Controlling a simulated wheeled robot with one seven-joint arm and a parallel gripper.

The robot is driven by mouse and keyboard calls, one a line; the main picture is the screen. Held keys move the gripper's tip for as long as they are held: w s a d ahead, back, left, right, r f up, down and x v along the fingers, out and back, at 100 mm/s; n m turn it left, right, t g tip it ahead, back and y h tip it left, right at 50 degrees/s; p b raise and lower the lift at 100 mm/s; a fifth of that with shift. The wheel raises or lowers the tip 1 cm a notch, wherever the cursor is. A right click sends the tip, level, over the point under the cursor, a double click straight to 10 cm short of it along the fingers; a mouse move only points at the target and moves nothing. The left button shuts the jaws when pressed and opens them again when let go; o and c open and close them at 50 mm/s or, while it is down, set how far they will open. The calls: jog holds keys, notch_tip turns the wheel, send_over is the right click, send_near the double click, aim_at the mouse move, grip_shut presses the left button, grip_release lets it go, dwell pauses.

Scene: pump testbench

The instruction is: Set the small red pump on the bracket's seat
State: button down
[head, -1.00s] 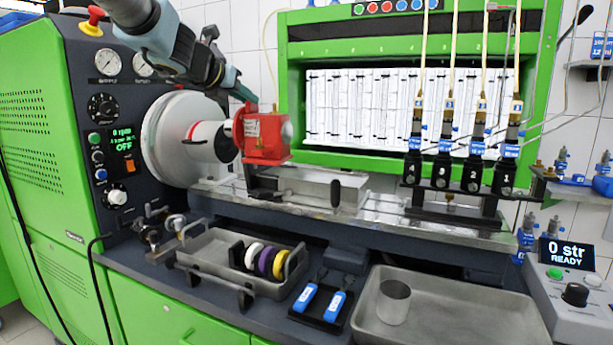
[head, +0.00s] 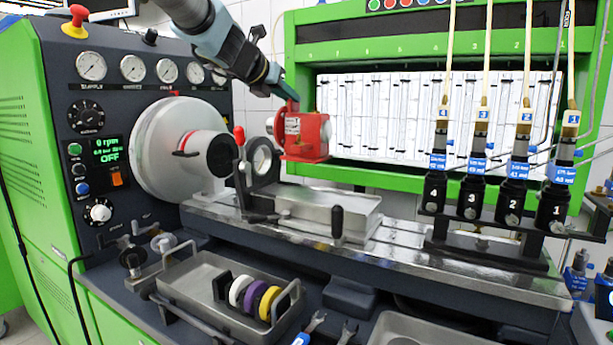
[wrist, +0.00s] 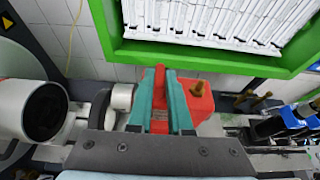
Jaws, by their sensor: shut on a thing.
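The small red pump (head: 308,137) hangs from my gripper (head: 291,103) in the head view, with a pale label and a silver end at its left. My gripper is shut on it from above; the teal fingers (wrist: 163,103) straddle its red body (wrist: 199,101) in the wrist view. The black bracket (head: 263,186) with an upright ring stands on the bench rail, left of and lower than the pump. The pump appears raised, apart from the bracket. The seat's contact face cannot be made out clearly.
The white drive drum and its dark-ended shaft (head: 205,150) are left of the bracket. A metal block with a black handle (head: 337,221) lies on the rail to the right. Black injector holders (head: 473,198) stand farther right. A grey tray (head: 190,283) with coloured rings sits in front.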

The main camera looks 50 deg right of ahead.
aim_at(287, 135)
notch_tip(287, 135, down, 9)
jog(key=b, duration=0.3)
jog(key=shift+f+b, duration=0.1)
jog(key=shift+b, duration=0.25)
jog(key=c, duration=0.8)
grip_release()
jog(key=shift+f, duration=0.1)
jog(key=shift+c, duration=0.2)
jog(key=v, duration=1.2)
jog(key=shift+s, duration=0.1)
